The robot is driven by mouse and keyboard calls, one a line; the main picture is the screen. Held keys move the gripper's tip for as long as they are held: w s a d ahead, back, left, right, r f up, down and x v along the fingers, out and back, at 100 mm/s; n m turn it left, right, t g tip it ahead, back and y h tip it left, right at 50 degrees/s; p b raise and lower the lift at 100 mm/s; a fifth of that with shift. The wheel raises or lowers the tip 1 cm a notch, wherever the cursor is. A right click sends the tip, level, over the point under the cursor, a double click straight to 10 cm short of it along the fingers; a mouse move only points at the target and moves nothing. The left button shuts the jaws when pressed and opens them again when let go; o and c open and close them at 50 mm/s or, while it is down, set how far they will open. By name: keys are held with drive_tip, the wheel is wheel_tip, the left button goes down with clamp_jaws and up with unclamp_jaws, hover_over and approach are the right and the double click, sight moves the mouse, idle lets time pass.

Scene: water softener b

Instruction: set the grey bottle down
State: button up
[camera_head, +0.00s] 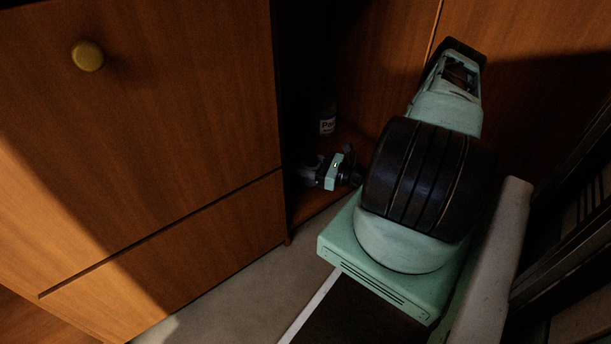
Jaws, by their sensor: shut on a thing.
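My gripper (313,176) reaches left into the dark opening of a wooden cabinet, low over its floor. Its fingers are shut on the grey bottle (308,168), which shows only as a small dim grey shape. Shadow and the gripper hide most of the bottle. I cannot tell whether its base touches the cabinet floor (310,207).
A wooden front (150,120) with a round brass knob (87,56) borders the opening on the left. A wood panel (540,90) stands behind my arm.

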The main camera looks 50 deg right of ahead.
wheel_tip(320, 180, down, 3)
drive_tip(key=shift+r+b, duration=0.15)
drive_tip(key=shift+b, duration=0.6)
drive_tip(key=shift+r, duration=0.1)
drive_tip(key=o, duration=1.1)
drive_tip(key=shift+o, duration=0.2)
